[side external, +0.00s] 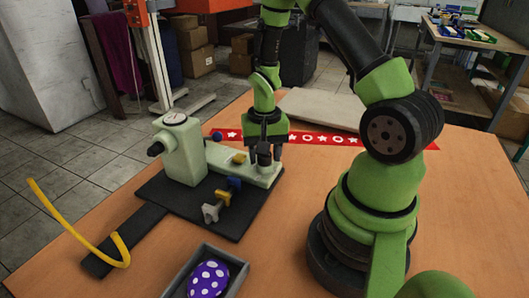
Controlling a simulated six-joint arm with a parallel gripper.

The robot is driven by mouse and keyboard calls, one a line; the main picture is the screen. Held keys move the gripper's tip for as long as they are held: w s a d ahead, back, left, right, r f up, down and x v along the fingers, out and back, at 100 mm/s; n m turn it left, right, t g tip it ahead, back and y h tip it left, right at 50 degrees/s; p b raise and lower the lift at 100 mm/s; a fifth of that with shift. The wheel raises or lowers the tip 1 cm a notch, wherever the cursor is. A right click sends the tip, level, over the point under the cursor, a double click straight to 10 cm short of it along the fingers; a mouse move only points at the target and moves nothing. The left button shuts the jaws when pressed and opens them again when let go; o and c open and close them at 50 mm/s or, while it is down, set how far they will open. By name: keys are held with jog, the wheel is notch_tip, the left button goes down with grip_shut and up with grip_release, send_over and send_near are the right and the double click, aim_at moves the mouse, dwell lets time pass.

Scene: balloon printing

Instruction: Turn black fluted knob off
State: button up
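A pale green printing machine (184,155) stands on a black base plate (185,197). A dark upright cylindrical part (264,155) sits at the right end of its low arm; it may be the black fluted knob, but fluting is too small to tell. Another black knob (155,149) sticks out of the machine's left side. My gripper (264,148) points down at the arm's right end, with its fingers around or just beside the dark part. Whether they touch it, and how far apart they are, I cannot tell.
A grey tray (242,280) holds a purple spotted balloon (208,279) at the front. A yellow curved tube (75,232) rises at the left. Yellow, blue and grey clips (222,199) stand on the plate. A red patterned strip (330,139) lies behind. The table's right side is clear.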

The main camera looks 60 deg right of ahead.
jog(key=shift+o, duration=0.8)
notch_tip(320, 180, up, 10)
jog(key=s+a+r+n+t+y, duration=0.1)
jog(key=s+a+r+n+t, duration=0.2)
jog(key=a+r, duration=0.4)
jog(key=s+a+r+n+t+y, duration=0.1)
jog(key=s+a+r+n+t, duration=0.3)
jog(key=s+a+r, duration=0.2)
notch_tip(320, 180, up, 2)
jog(key=shift+s+a+r, duration=0.15)
jog(key=shift+s+a, duration=0.1)
jog(key=shift+a, duration=0.4)
